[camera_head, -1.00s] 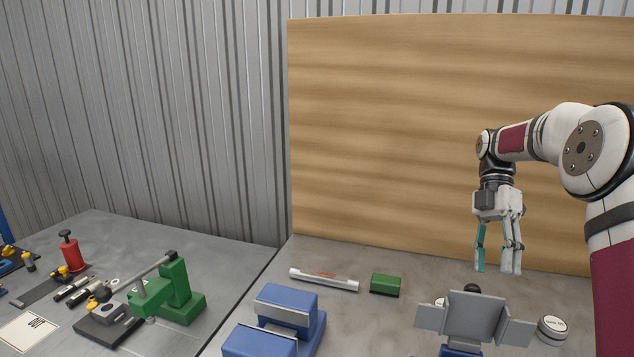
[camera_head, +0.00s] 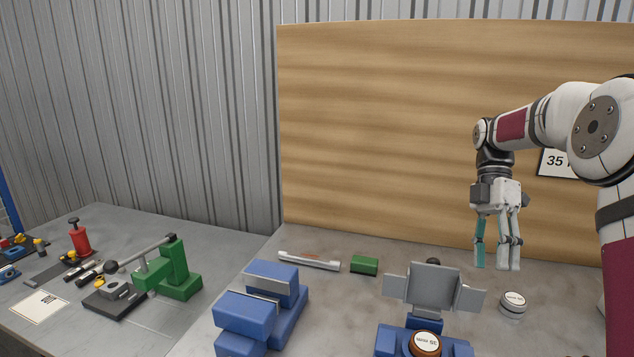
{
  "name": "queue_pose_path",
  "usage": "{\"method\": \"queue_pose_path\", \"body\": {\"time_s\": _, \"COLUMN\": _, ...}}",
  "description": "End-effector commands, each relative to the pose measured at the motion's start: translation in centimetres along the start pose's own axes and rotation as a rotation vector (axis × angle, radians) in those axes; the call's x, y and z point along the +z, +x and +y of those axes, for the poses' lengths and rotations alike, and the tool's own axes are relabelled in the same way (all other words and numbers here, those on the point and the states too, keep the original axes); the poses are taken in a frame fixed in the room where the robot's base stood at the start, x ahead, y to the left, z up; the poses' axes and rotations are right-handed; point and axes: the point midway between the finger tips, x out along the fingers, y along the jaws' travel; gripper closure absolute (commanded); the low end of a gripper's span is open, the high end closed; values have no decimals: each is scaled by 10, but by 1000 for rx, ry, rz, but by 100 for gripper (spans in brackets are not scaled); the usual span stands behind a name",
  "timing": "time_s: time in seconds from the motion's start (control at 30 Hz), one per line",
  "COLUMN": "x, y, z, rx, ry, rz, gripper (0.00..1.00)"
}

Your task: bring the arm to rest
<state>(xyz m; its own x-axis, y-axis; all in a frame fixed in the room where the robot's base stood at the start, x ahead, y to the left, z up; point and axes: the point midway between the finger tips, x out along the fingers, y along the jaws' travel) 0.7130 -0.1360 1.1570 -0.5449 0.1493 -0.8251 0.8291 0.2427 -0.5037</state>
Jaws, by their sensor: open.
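My gripper (camera_head: 494,257) hangs with its fingers pointing down, above the back right of the grey bench (camera_head: 350,310). Its fingers are apart and nothing shows between them. It is in front of the wooden board (camera_head: 400,120). The arm reaches in from the right edge of the picture and bends down at the wrist.
Below my gripper are a blue fixture with grey plates (camera_head: 421,285) and a white-topped round tin (camera_head: 513,303). An orange-rimmed disc (camera_head: 425,343) sits on the fixture's front.

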Motion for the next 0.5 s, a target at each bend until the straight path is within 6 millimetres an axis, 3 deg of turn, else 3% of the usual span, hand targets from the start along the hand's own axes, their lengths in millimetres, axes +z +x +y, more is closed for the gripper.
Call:
{"method": "queue_pose_path", "body": {"time_s": 0.27, "x": -31, "y": -9, "z": -21, "rx": 79, "ry": 173, "rz": -75, "gripper": 55}}
{"method": "queue_pose_path", "body": {"time_s": 0.5, "x": -74, "y": -11, "z": -58, "rx": 238, "ry": 446, "rz": -142, "gripper": 55}}
